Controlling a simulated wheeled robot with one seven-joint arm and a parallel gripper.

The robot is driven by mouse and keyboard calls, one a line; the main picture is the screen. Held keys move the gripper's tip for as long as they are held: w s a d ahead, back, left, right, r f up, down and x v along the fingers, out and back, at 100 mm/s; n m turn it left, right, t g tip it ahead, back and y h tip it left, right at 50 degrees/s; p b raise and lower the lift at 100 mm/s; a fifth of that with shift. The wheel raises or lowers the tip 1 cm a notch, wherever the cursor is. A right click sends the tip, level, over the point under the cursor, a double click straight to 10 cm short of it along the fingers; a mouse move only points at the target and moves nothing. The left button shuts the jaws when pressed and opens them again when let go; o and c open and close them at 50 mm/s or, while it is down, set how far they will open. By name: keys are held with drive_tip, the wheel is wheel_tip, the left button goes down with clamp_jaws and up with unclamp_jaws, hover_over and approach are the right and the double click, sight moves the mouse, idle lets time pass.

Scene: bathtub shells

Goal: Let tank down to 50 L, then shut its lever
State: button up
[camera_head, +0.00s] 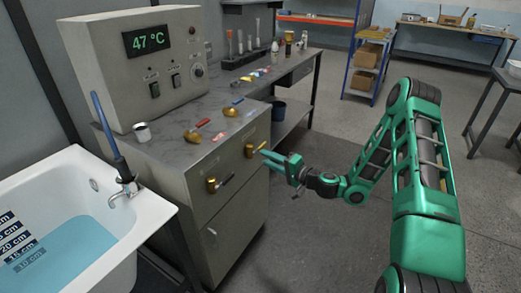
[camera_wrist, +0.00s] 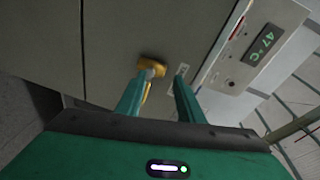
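A white bathtub (camera_head: 150,215) at left holds blue water (camera_head: 70,255); its wall scale has several dark labels, apparently in cm, and I see no litre reading.
A grey control box (camera_head: 130,65) reading 47 °C stands on the cabinet top (camera_head: 190,150), with a white mug (camera_head: 142,132) and more brass valves with coloured levers. A dark bin (camera_head: 279,110) is under the bench. The floor (camera_head: 320,240) right of the cabinet is clear.

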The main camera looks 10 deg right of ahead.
sight(261, 147)
drive_tip(key=w+d+f+m+t+h, duration=0.2)
drive_tip(key=d+f+m+t+h, duration=0.1)
drive_tip(key=d+m, duration=0.15)
drive_tip(key=x, duration=1.1)
drive_tip(key=shift+s+a+r, duration=0.15)
drive_tip(key=shift+a, duration=0.15)
clamp_jaws()
